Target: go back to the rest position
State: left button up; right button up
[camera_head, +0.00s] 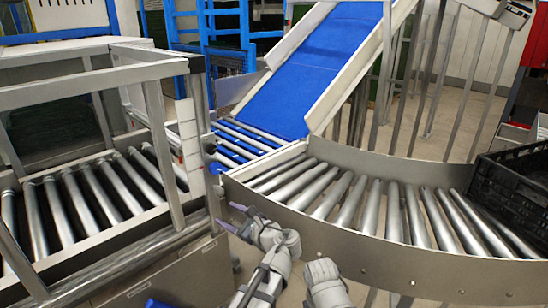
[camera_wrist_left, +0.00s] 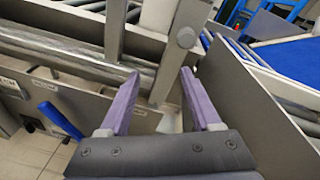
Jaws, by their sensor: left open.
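My left gripper (camera_head: 232,216) is low in the middle of the head view, beside the outer wall of the curved roller conveyor (camera_head: 300,222). Its two purple fingers are apart, with nothing between them. In the left wrist view my left gripper (camera_wrist_left: 160,73) is also open and empty, in front of grey metal posts and side panels. Part of my right arm shows at the bottom of the head view. My right gripper is not in view.
A black crate (camera_head: 516,192) is on the curved conveyor at the far right. A blue sloping belt (camera_head: 320,65) comes down to the rollers. A straight roller conveyor with metal rails (camera_head: 90,190) stands at left. The curved rollers in the middle are bare.

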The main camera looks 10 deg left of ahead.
pick_arm(q)
jog(key=s+a+f+n+g+h, duration=0.2)
jog(key=s+f+n+g+h, duration=0.5)
jog(key=f+n, duration=0.6)
jog(key=s+d+f+n+g+h, duration=0.1)
jog(key=s+d+f+n+h, duration=0.5)
jog(key=s+d+n, duration=0.1)
jog(key=s+d+r+m+p, duration=0.1)
jog(key=s+d+r+p, duration=0.2)
jog(key=d+r+p, duration=0.2)
jog(key=s+d+r+m+g+y+p, duration=0.1)
jog(key=s+d+r+m+p, duration=0.1)
jog(key=d+r+p, duration=0.4)
jog(key=shift+s+r, duration=0.25)
jog(key=shift+s, duration=0.45)
